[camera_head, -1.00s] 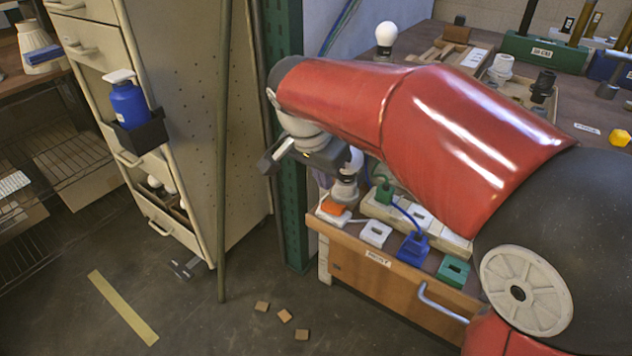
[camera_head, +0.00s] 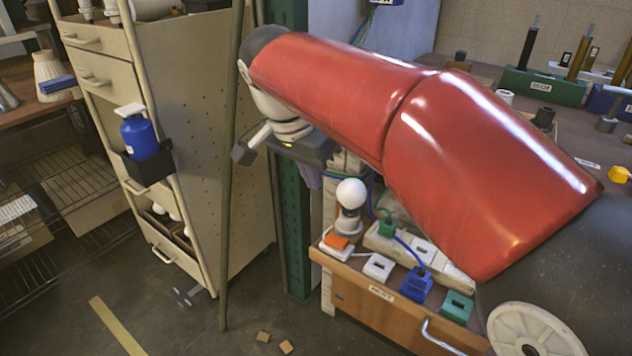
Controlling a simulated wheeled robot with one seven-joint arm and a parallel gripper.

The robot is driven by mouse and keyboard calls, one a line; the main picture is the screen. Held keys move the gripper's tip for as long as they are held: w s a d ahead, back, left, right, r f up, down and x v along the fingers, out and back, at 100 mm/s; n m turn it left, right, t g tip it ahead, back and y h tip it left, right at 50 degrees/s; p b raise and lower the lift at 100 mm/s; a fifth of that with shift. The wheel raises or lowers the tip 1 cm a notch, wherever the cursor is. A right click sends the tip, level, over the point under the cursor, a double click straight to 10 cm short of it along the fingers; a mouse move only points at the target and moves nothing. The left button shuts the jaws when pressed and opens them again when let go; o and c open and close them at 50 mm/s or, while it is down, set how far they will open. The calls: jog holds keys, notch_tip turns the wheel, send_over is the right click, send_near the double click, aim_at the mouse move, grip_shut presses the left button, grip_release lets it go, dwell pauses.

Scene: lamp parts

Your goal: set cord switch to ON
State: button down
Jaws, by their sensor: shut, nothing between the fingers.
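A small lamp with a round white bulb (camera_head: 350,193) stands upright at the left end of the bench; the bulb looks unlit. In front of it is a white block with an orange rocker (camera_head: 336,242), which looks like a switch. A blue block (camera_head: 416,286) with a blue cord sits further right. I cannot tell for certain which part is the cord switch, or read an ON mark. My gripper (camera_head: 243,153) is shut and empty, above and left of the lamp, apart from it. My red arm hides part of the bench.
A white frame block (camera_head: 379,267) and a green block (camera_head: 457,307) lie along the bench's front edge. A tall thin pole (camera_head: 227,230) and a beige drawer cabinet (camera_head: 225,75) stand left of the bench, near my gripper. Open floor lies at front left.

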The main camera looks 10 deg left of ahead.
aim_at(340, 242)
jog(key=shift+s+d+r+h, duration=0.2)
jog(key=shift+s+r+h, duration=0.1)
jog(key=shift+s+h, duration=0.15)
jog(key=x, duration=0.4)
jog(key=s+x, duration=0.1)
jog(key=x, duration=0.4)
jog(key=b+x, duration=0.1)
jog(key=x, duration=0.3)
jog(key=shift+s+d+f, duration=0.25)
jog(key=shift+f, duration=0.2)
jog(key=shift+d, duration=0.1)
